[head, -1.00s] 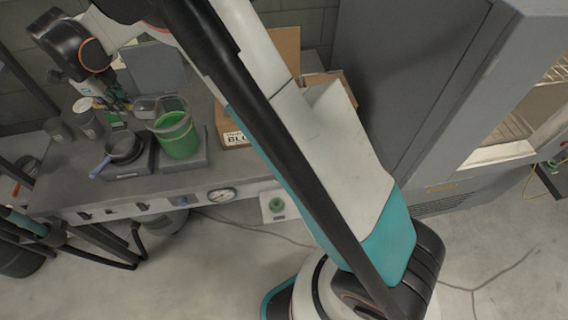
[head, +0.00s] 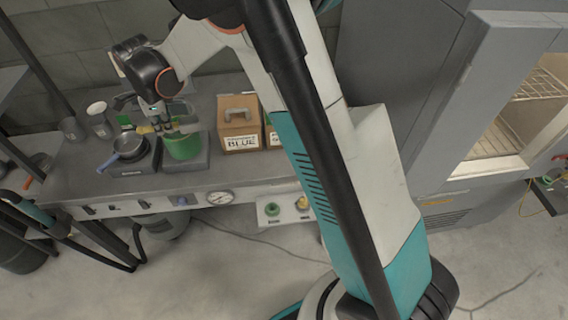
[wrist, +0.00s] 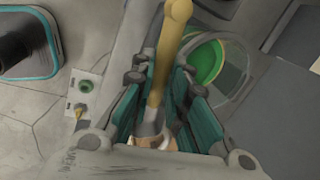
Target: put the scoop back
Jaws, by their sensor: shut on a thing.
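My gripper (head: 160,116) is above the bench, just over the green container. In the wrist view its teal fingers (wrist: 160,78) are shut on the scoop, whose tan-yellow handle (wrist: 173,25) runs up between them. A grey part of the scoop shows lower down; its far end is hidden. In the head view a small yellow bit (head: 144,129) shows left of the fingers. The clear container with green contents (head: 183,147) stands on a grey scale; it also shows in the wrist view (wrist: 205,62), right of the fingers.
A dark pan (head: 131,149) with a blue handle sits on another scale to the left. A cardboard box (head: 240,125) labelled BLUE stands to the right. Grey cups (head: 98,120) stand at the back left. A grey cabinet (head: 480,170) stands further right.

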